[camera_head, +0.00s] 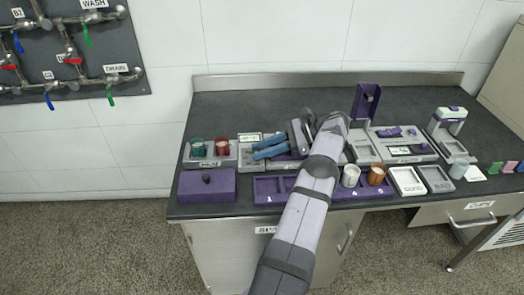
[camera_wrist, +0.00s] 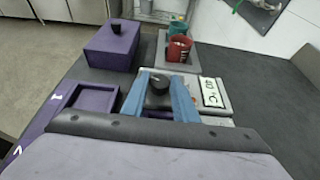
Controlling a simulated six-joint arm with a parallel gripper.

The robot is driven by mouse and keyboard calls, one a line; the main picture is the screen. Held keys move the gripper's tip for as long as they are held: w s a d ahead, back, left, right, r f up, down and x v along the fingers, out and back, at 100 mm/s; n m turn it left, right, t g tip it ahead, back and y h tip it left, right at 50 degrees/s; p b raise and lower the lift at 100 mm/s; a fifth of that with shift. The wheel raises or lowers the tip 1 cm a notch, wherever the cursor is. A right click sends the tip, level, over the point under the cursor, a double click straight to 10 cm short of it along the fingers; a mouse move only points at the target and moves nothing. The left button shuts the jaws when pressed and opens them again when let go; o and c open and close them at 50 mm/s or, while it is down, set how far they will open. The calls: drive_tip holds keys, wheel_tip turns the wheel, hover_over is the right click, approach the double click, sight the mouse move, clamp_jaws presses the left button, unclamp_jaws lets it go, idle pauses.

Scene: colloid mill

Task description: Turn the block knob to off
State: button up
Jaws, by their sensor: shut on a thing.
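My gripper (camera_head: 254,149) has two blue fingers, which also show in the wrist view (camera_wrist: 160,77). They are shut on a black knob (camera_wrist: 157,90) that stands between them on a grey unit. A light pointer mark shows on the knob's top. In the head view my gripper hides this knob. Another black knob (camera_wrist: 116,28) sits on a purple block (camera_wrist: 108,48) farther off; in the head view that knob (camera_head: 207,180) is on the purple block (camera_head: 222,189) at the counter's left front.
A green cup (camera_head: 198,146) and a red cup (camera_head: 222,146) stand in a grey tray behind the purple block. A white label plate (camera_wrist: 210,92) is right beside my fingers. White and copper cups (camera_head: 376,175) stand right of my arm. The rear counter (camera_head: 230,110) is clear.

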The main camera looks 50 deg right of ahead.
drive_tip(key=shift+w+d+r, duration=0.1)
drive_tip(key=shift+r, duration=0.1)
drive_tip(key=o, duration=0.9)
drive_tip(key=shift+o, duration=0.8)
drive_tip(key=shift+f, duration=0.1)
wheel_tip(320, 180, up, 10)
drive_tip(key=shift+p, duration=0.45)
